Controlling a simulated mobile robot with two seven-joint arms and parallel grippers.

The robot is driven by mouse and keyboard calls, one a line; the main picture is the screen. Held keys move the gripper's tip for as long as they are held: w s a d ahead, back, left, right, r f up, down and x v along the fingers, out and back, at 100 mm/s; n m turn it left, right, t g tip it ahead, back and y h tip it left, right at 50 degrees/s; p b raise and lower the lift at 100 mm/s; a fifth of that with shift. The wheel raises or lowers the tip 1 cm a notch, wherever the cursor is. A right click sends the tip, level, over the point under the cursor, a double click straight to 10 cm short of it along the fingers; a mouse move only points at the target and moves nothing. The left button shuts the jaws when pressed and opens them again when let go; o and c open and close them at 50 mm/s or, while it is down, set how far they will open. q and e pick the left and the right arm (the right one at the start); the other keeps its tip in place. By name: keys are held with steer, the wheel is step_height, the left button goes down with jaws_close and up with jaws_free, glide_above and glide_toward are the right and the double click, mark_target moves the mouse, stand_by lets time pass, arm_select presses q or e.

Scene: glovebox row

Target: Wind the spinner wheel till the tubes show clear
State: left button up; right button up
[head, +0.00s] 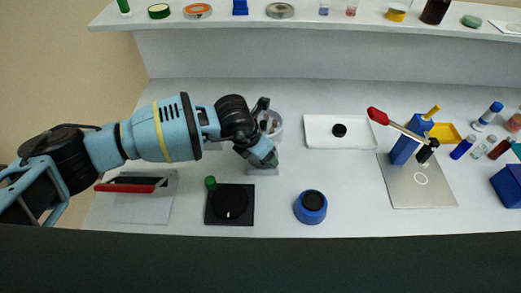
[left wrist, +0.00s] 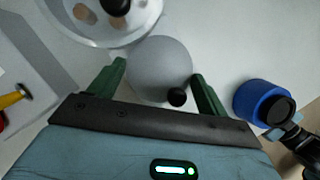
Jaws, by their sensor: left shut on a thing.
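The spinner is a pale round bowl (head: 277,119) beyond my left gripper, on a grey base (head: 264,171). In the left wrist view its bowl (left wrist: 145,25) holds two brownish tube ends (left wrist: 85,13) around a black hub; they look cloudy tan, not clear. My left gripper (head: 268,160) is at the spinner's near side. In the left wrist view its green fingers (left wrist: 160,72) are shut on the grey round wheel (left wrist: 160,62), which has a small black knob (left wrist: 177,97). The arm partly hides the spinner in the head view. My right gripper does not clearly show.
A black plate with a dial (head: 230,201) and a blue pot with a black top (head: 312,204) stand nearer the front edge. A white tray (head: 318,141) with a black disc is to the right. A grey plate (head: 402,198) lies farther right, near several bottles. A shelf runs behind.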

stand_by(0.5)
arm_select(q)
steer(key=o, duration=0.7)
steer(key=shift+r, duration=0.1)
steer(key=v, duration=0.7)
steer(key=shift+a+r, duration=0.15)
steer(key=shift+r, duration=0.2)
steer(key=shift+s+f, duration=0.1)
